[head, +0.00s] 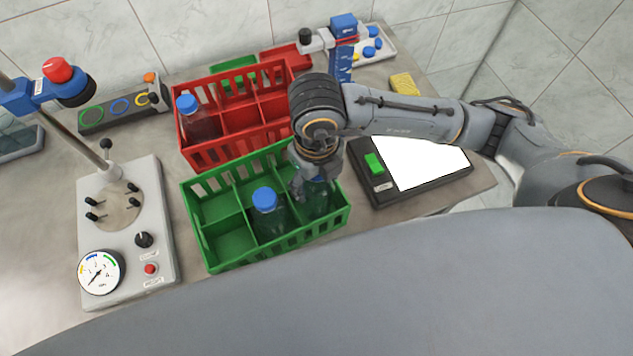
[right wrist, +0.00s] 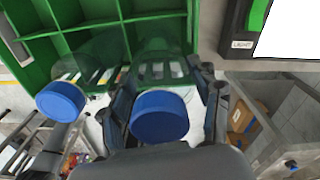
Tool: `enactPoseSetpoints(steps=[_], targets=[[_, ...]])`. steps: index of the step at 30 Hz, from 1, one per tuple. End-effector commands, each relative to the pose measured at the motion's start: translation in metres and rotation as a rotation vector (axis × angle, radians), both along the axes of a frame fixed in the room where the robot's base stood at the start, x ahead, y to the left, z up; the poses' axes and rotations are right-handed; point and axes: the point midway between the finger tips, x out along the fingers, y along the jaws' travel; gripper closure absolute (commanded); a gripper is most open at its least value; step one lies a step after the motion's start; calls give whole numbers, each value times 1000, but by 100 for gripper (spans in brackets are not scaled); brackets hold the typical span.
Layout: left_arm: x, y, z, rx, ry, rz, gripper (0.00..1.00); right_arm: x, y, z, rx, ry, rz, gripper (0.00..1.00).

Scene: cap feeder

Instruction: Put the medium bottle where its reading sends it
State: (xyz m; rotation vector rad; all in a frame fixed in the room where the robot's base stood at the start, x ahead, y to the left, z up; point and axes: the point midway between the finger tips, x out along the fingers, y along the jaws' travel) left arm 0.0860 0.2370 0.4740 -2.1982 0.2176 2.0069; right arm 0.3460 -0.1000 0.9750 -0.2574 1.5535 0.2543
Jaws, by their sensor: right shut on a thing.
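My right gripper (head: 308,184) reaches down over the front right compartment of the green crate (head: 225,258). It is shut on a clear bottle (head: 321,203), which stands in or just above that compartment. In the right wrist view its blue cap (right wrist: 160,116) sits between the fingers. A second blue-capped bottle (head: 267,213) stands in the front middle compartment, left of the held one. A third bottle (head: 198,121) stands in the red crate (head: 212,157). I cannot tell for sure which is the medium one. My left gripper is out of view.
A grey tester with a round gauge (head: 101,272) stands left of the crates. A light box (head: 425,162) with a bright white panel lies to the right. A panel with coloured rings (head: 122,106), a blue post (head: 342,60) and a yellow sponge (head: 403,84) stand behind.

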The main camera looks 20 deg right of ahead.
Motion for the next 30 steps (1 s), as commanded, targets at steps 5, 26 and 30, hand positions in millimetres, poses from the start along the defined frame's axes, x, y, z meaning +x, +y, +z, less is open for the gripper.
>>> enactPoseSetpoints(steps=[5,26,30], targets=[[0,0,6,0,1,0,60,-1,0,-22,0,3,-2,100],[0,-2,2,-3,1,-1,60,0,0,-31,1,1,-1,14],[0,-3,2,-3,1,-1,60,0,0,-31,1,1,-1,14]])
